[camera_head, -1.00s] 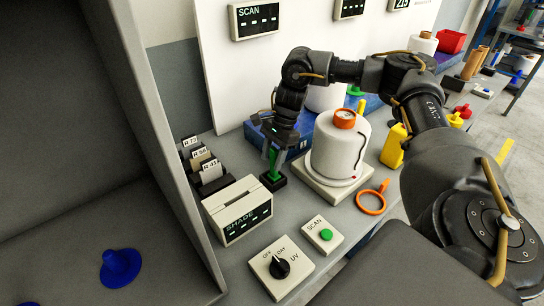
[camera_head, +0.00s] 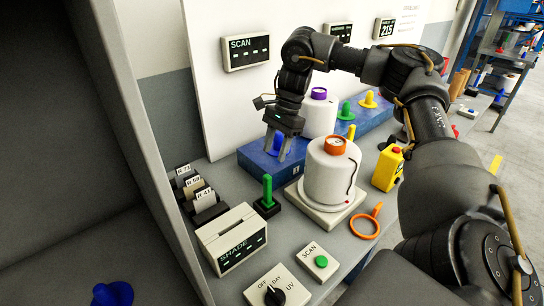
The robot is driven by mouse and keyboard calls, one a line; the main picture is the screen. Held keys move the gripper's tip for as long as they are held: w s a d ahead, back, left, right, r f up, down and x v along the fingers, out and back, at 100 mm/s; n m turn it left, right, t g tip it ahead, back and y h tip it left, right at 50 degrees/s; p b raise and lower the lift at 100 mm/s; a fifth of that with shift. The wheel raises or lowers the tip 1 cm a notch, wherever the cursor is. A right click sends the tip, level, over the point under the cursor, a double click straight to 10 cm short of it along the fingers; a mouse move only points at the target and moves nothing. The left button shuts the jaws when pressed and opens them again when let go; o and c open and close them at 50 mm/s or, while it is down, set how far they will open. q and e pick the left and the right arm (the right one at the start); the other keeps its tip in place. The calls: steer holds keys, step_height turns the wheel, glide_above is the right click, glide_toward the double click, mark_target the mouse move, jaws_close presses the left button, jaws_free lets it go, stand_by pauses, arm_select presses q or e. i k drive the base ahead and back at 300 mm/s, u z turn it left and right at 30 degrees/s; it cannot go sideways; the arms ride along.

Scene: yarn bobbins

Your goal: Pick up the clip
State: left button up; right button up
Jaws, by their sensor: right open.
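A slim green upright piece (camera_head: 267,187), which may be the clip, stands in a small black base (camera_head: 267,208) on the grey table, left of the white bobbin (camera_head: 328,172). My right gripper (camera_head: 275,155) is open and appears empty. It points down above and behind the green piece, apart from it, in front of the blue block (camera_head: 262,162). A blue peg (camera_head: 277,143) on that block shows partly behind the fingers. My left gripper is not in view.
The bobbin with an orange cap sits on a pale square base (camera_head: 296,196). A SHADE box (camera_head: 233,240), card holders (camera_head: 205,203), a SCAN button box (camera_head: 318,262) and an orange ring (camera_head: 363,227) stand around. A yellow box (camera_head: 387,169) is at right.

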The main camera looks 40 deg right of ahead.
mark_target(376, 209)
steer(key=k, duration=2)
